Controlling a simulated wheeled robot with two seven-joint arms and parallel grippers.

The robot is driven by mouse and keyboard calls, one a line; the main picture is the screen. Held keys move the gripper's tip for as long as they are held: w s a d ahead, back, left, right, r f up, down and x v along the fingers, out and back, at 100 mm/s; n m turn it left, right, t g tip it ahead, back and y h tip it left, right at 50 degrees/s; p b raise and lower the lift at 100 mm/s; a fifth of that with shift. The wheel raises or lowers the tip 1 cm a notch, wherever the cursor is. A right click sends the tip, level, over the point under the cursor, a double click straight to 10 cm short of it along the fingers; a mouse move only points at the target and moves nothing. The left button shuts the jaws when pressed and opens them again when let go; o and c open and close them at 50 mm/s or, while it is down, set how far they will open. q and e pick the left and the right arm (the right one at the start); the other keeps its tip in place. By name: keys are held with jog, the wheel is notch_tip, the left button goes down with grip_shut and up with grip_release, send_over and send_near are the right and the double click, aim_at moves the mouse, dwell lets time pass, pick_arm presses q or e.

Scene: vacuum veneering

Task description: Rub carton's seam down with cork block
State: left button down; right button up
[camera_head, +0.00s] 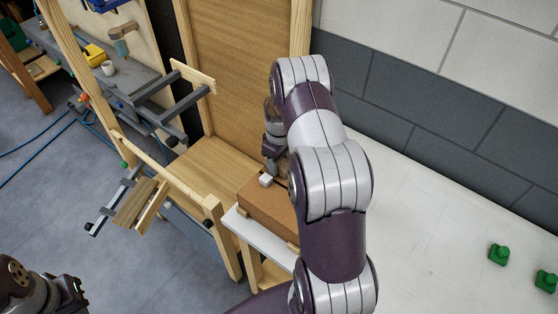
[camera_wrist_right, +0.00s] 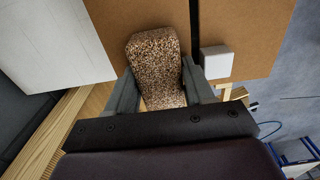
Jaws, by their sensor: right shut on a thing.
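A brown cardboard carton (camera_head: 262,207) stands on the white-topped bench, partly hidden behind my right arm. In the right wrist view its top (camera_wrist_right: 250,28) is split by a dark straight seam (camera_wrist_right: 194,25). My right gripper (camera_head: 274,162) is at the carton's top. It is shut on a speckled brown cork block (camera_wrist_right: 153,60), which lies just beside the seam in the wrist view; I cannot tell whether it touches the carton. The cork block is hidden in the head view. My left gripper (camera_head: 70,296) shows only partly at the bottom left, away from the carton.
A small white block (camera_head: 266,180) sits on the carton close to the gripper, across the seam from the cork (camera_wrist_right: 216,62). A wooden frame with clamps (camera_head: 150,195) stands left. Green pieces (camera_head: 499,254) lie on the pale surface at right, which is otherwise largely clear.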

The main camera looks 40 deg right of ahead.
jog(key=shift+s, duration=0.1)
jog(key=shift+s+d+p, duration=0.25)
jog(key=shift+s, duration=0.6)
jog(key=shift+s+d+p, duration=0.25)
jog(key=shift+s+p, duration=0.05)
jog(key=shift+s, duration=0.6)
jog(key=shift+s+d+p, duration=0.25)
jog(key=shift+s, duration=0.6)
notch_tip(320, 180, up, 7)
jog(key=p, duration=0.5)
